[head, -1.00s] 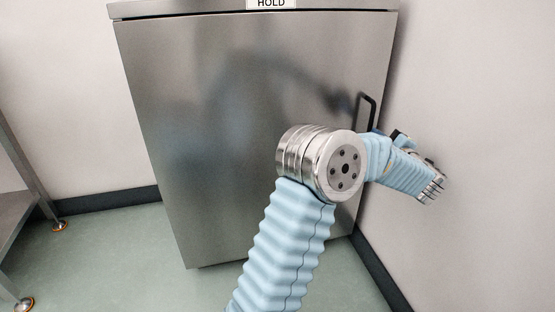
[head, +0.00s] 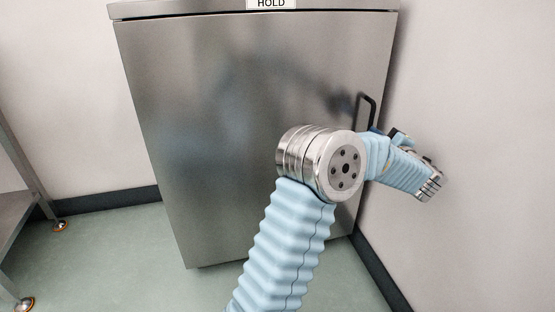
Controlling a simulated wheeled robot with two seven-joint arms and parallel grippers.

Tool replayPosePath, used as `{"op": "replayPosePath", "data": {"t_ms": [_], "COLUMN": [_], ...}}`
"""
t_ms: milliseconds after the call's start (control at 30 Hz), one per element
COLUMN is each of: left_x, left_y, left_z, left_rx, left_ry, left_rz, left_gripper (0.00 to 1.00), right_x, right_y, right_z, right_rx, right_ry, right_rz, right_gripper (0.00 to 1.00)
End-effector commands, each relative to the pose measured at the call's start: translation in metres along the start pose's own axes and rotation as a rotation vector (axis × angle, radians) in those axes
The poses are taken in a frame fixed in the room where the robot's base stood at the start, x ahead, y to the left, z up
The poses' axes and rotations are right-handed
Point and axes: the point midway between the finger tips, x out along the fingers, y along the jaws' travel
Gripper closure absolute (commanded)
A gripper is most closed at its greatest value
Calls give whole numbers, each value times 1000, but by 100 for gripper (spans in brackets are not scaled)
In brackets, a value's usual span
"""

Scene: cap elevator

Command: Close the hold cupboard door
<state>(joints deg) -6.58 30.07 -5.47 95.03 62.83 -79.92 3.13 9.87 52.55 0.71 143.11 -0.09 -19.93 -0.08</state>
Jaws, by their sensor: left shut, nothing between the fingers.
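The hold cupboard (head: 330,6) is a stainless steel cabinet with a HOLD label (head: 271,4) at its top edge. Its door (head: 230,130) looks flush with the cabinet front, with no gap that I can see. A black bar handle (head: 373,108) sits at the door's right side. My left arm crosses the lower right of the door and hides part of it. My left gripper (head: 436,188) is to the right of the handle, beside the right wall, shut and empty. It is apart from the handle. My right gripper is not in view.
The right wall (head: 480,110) stands close to the cupboard's right side and my left gripper. A metal shelf unit (head: 18,200) on feet stands at the left edge. Green floor (head: 110,250) is clear between it and the cupboard.

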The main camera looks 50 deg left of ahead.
Motion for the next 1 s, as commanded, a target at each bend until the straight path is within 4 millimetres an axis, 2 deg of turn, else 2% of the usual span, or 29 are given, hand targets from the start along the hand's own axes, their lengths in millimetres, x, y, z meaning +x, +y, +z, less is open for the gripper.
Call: {"op": "replayPosePath", "data": {"t_ms": [800,1000], "left_x": [5,-4], "left_y": [0,0], "left_z": [0,1], "left_rx": [0,-1], "left_ry": [0,-2], "left_rz": [0,1], "left_gripper": [100,100], "right_x": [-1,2], "right_y": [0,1], "right_z": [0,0], "right_rx": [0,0], "right_ry": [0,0], "right_rz": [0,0], "right_gripper": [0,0]}}
